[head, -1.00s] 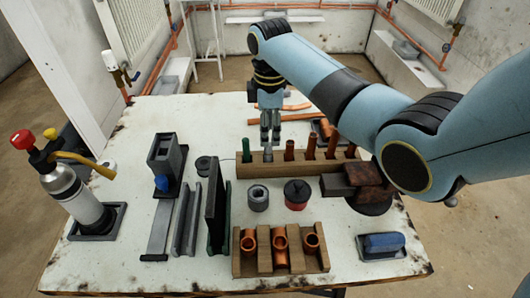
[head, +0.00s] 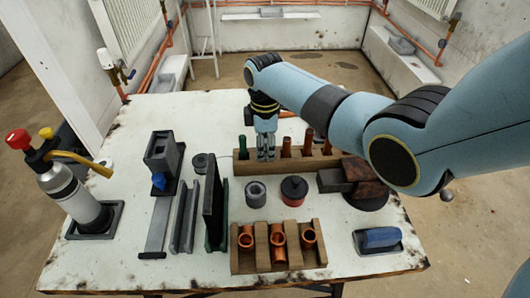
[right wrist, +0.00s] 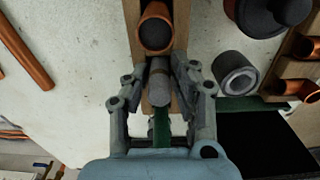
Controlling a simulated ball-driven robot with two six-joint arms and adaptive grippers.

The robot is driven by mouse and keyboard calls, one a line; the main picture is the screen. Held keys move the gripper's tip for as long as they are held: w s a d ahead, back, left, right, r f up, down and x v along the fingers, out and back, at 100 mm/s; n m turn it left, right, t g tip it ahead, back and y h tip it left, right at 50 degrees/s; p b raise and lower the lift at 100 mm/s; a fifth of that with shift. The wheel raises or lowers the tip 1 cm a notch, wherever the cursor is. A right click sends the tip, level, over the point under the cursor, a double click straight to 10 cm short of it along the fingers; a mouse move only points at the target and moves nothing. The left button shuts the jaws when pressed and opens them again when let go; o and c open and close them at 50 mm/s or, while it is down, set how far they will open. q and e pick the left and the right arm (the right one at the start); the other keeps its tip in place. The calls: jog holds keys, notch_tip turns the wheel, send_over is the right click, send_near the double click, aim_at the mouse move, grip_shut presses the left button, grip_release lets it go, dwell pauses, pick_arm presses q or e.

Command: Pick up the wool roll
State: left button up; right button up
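The wool roll looks to be the grey cylinder (right wrist: 159,82) standing in the wooden rack (right wrist: 132,20), between a green stick and a copper piece. In the head view my right gripper (head: 266,155) points down at the rack (head: 248,168) and hides most of the roll. In the right wrist view the fingers of my right gripper (right wrist: 160,88) stand on both sides of the roll, close to it. They look open, with no clear grip on it. My left gripper is not in view.
A green stick (head: 243,147) and copper pieces (head: 308,141) stand in the same rack. In front are a grey ring (head: 256,194), a red-and-black pot (head: 294,191) and a wooden block with copper fittings (head: 262,248). A torch bottle (head: 72,195) stands at left.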

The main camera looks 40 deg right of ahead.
grip_shut()
jog(key=shift+r, duration=0.1)
